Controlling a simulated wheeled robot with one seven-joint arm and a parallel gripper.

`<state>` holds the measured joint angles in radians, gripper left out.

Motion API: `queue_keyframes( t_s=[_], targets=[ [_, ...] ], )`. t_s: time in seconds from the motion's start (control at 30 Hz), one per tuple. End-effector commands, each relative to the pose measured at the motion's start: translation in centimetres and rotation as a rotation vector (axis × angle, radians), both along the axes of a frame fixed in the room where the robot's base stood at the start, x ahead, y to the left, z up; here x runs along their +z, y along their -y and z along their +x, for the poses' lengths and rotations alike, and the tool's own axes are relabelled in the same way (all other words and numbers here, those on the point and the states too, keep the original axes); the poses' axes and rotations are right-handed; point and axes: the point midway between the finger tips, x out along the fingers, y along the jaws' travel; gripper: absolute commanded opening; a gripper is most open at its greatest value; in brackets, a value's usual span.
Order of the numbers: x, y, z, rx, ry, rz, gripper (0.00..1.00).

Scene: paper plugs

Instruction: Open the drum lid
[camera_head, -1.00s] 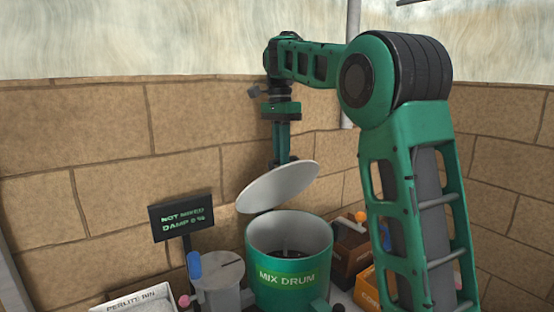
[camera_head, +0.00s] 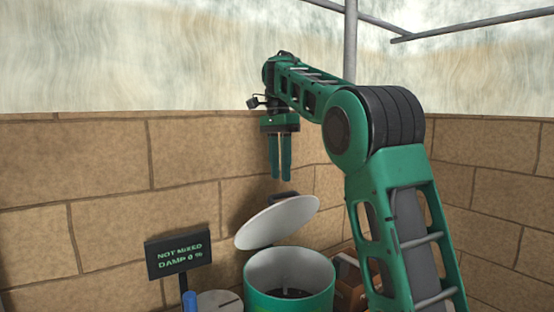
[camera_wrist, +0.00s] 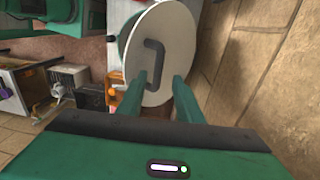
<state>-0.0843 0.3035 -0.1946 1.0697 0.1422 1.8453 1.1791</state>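The green mix drum (camera_head: 289,302) stands at the bottom of the head view with its mouth open and dark inside. Its pale round lid (camera_head: 277,222) is raised and tilted above the back left of the rim. A dark handle (camera_head: 284,196) shows at the lid's upper edge; it also shows on the lid's outer face in the wrist view (camera_wrist: 158,52). My gripper (camera_head: 280,178) points down above the lid, apart from the handle. The drum's lower part is cut off.
A dark sign (camera_head: 179,254) reading "NOT MIXED" and "DAMP 0 %" stands left of the drum. A blue-handled thing (camera_head: 190,301) and a grey round top (camera_head: 218,301) are beside it. A brown box (camera_head: 349,276) is right of the drum. A block wall rises behind.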

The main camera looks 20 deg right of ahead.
Motion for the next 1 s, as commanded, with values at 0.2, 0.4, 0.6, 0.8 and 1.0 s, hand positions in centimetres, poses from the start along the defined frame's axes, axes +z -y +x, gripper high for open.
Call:
queue_keyframes(
  t_s=[0.2,0.4,0.6,0.8,1.0],
  targets=[
    [2.7,0.0,0.4,-0.001,0.0,-0.001,0.33],
    [4.0,0.0,0.5,0.0,0.0,-0.001,0.33],
    [4.2,-0.1,0.4,0.001,-0.002,0.0,0.33],
    [4.2,-0.1,0.4,0.001,-0.002,0.0,0.33],
    [4.2,-0.1,0.4,0.001,-0.001,0.0,0.33]
  ],
)
